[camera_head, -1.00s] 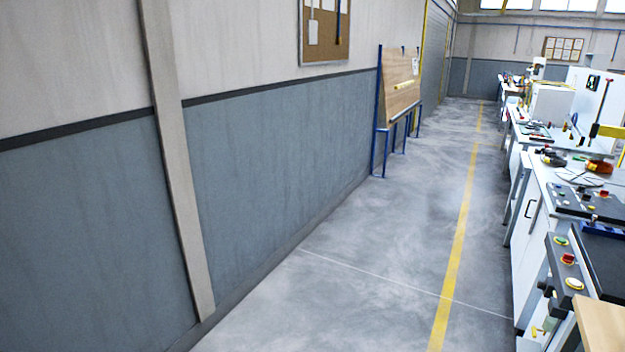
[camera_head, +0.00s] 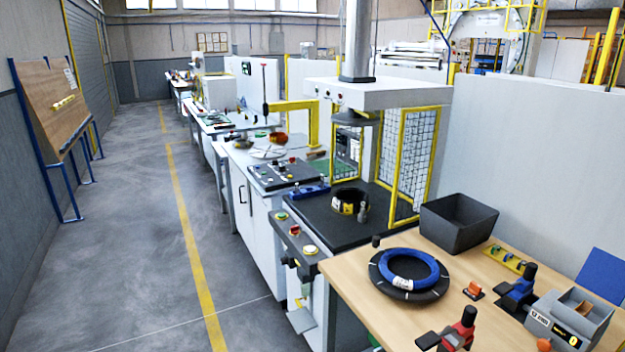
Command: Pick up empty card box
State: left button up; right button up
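I cannot make out a card box in the head view. An open dark grey bin (camera_head: 458,226) stands on the wooden table (camera_head: 362,290) at the right, and its visible inside looks empty. Neither of my grippers is in view.
A blue coil (camera_head: 408,266) lies on a black disc on the table. A machine with yellow guards (camera_head: 412,155) stands behind. The grey floor aisle (camera_head: 130,220) at left is clear.

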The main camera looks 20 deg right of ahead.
aim_at(585, 307)
jog(key=i+j+z, duration=0.1)
jog(key=z, duration=0.4)
jog(key=i+j+z, duration=0.2)
jog(key=z, duration=0.25)
jog(key=i+j+z, duration=0.25)
jog(key=z, duration=0.25)
jog(key=i+j+z, duration=0.1)
jog(key=j+z, duration=0.2)
jog(key=z, duration=0.2)
